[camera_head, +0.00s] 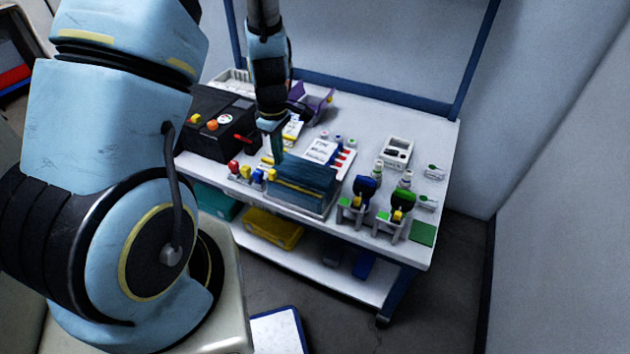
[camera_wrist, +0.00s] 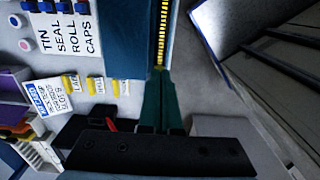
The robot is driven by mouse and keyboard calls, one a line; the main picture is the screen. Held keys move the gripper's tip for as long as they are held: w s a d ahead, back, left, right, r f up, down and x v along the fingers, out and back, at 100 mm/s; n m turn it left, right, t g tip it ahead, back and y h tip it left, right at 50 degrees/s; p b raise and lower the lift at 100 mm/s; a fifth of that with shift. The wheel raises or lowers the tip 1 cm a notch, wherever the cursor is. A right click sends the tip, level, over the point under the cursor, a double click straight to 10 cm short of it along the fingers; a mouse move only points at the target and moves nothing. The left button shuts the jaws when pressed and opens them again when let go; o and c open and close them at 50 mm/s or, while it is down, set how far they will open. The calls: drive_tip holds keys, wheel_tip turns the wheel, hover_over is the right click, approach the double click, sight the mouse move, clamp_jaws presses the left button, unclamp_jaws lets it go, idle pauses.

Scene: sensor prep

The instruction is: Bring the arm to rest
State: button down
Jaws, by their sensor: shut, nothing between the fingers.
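My gripper (camera_head: 276,150) hangs below my arm over the front part of the white workbench (camera_head: 440,150). Its teal fingers point down, shut and empty, just behind and left of a dark blue ribbed block (camera_head: 302,184). In the wrist view my gripper's fingers (camera_wrist: 159,72) are together with nothing between them. Their tips show near the edge of a blue surface and a yellow-black strip (camera_wrist: 162,35). The gap in height between the fingertips and the block cannot be told.
A black box with knobs (camera_head: 210,118) stands at the bench's left. Small red, yellow and blue items (camera_head: 252,174) line the front edge. Two grey stands with blue and green parts (camera_head: 357,205) are at right. A lower shelf holds a yellow case (camera_head: 272,228). Floor is clear at right.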

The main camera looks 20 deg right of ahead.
drive_tip(key=s+a+r+m, duration=0.3)
drive_tip(key=a+r+m, duration=0.2)
drive_tip(key=a+r, duration=0.3)
drive_tip(key=s+a+r+m+t, duration=0.1)
drive_tip(key=s+a+r+m, duration=0.3)
drive_tip(key=a+r, duration=0.4)
drive_tip(key=shift+s+r+m+t, duration=0.3)
drive_tip(key=shift+r+m, duration=0.5)
drive_tip(key=shift+r, duration=0.65)
